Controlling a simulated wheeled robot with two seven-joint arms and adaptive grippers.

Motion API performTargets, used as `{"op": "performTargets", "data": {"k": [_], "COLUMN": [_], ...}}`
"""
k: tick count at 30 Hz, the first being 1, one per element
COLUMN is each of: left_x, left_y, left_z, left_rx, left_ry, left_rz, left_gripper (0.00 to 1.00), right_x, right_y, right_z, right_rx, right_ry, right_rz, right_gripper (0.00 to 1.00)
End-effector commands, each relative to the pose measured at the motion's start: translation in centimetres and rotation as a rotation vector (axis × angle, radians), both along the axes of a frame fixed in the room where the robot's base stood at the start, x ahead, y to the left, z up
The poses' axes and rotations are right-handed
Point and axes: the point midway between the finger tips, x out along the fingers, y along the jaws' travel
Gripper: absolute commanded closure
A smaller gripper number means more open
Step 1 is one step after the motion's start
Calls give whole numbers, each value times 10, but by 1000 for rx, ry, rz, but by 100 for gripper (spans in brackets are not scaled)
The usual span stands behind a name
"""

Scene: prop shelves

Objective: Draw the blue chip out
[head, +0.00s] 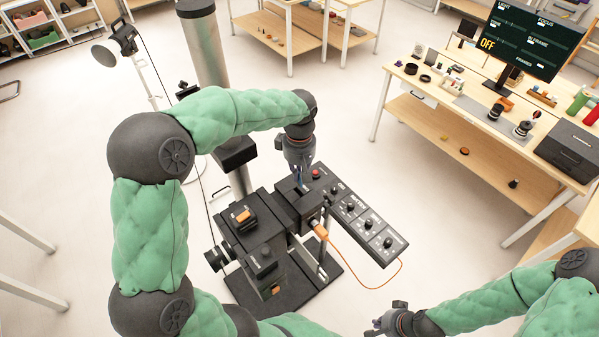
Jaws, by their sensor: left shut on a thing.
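My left gripper (301,184) points down over the top of a black block-shaped device (287,206), just left of the control panel. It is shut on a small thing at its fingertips. A faint bluish tint shows there, which fits the blue chip, but the fingers cover most of it. I cannot tell how far the chip sits in the device. My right gripper (377,326) is at the bottom edge, away from the device; its fingers are too small and cut off to tell their state.
A black control panel (362,222) with knobs and a red button (316,173) extends right of the device. An orange cable (372,287) hangs beside it. A wooden bench (430,88) with a monitor (521,41) stands at right. A lamp (122,40) stands at left.

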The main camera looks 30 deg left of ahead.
Motion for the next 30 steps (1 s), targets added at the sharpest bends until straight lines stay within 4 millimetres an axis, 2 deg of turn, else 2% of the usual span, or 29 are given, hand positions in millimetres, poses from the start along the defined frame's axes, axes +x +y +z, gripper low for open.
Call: {"op": "performTargets", "data": {"k": [18,30], "left_x": [0,0], "left_y": [0,0], "left_z": [27,27], "left_rx": [0,0], "left_ry": [-1,0], "left_rz": [0,0], "left_gripper": [100,100], "right_x": [0,0], "right_y": [0,0], "right_z": [16,16], "right_rx": [0,0], "right_ry": [0,0], "right_rz": [0,0], "right_gripper": [100,100]}}
